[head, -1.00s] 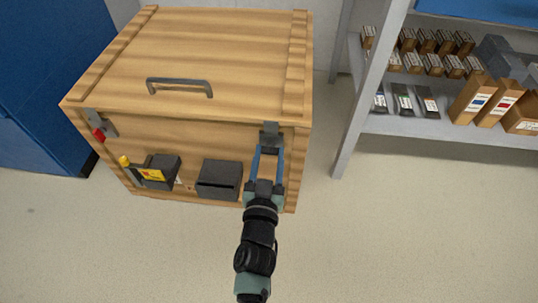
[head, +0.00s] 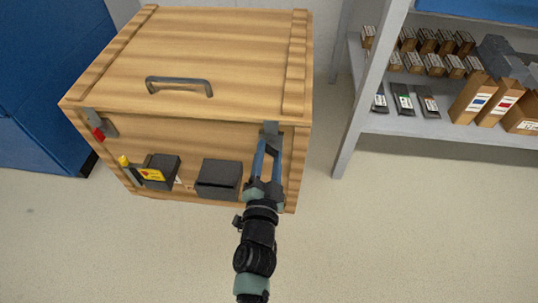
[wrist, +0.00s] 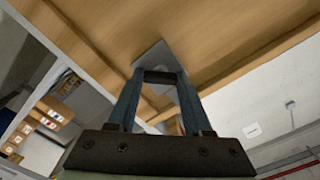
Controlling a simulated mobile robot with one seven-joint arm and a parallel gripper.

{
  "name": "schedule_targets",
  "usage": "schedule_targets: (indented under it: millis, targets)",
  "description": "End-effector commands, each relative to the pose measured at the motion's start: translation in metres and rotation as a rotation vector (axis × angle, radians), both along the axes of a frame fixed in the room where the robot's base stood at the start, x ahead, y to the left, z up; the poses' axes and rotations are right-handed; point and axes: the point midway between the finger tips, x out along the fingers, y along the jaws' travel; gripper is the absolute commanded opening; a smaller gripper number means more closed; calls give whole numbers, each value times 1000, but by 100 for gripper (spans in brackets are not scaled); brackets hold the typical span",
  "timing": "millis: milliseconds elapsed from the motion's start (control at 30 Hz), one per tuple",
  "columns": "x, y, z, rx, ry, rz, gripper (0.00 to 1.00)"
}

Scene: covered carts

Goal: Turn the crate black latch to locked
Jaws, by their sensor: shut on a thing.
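The wooden crate (head: 200,60) stands on the floor with its lid down. The black latch (wrist: 160,77) shows between my fingertips in the wrist view, against its grey metal plate (wrist: 152,55). In the head view this plate (head: 271,128) is at the upper right of the crate's front, and my fingers largely hide the latch. My gripper (head: 269,143), also in the wrist view (wrist: 158,80), is shut on the black latch. A second latch with a red handle (head: 99,134) is at the front's upper left. I cannot tell the black latch's exact angle.
The lid has a grey handle (head: 179,85). Two dark boxes (head: 219,179) and a yellow-labelled item (head: 150,174) are low on the crate's front. A stocked shelf (head: 450,125) stands to the right and a blue unit (head: 45,85) to the left. Open floor lies in front.

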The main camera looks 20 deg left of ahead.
Motion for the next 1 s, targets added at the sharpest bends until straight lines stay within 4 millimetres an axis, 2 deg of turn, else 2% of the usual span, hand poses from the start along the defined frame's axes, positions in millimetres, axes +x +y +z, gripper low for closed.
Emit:
schedule_targets:
  millis: [600, 1000]
  targets:
    - [-1, 0, -1, 522, 151, -1, 0]
    - [-1, -1, -1, 683, 198, -2, 0]
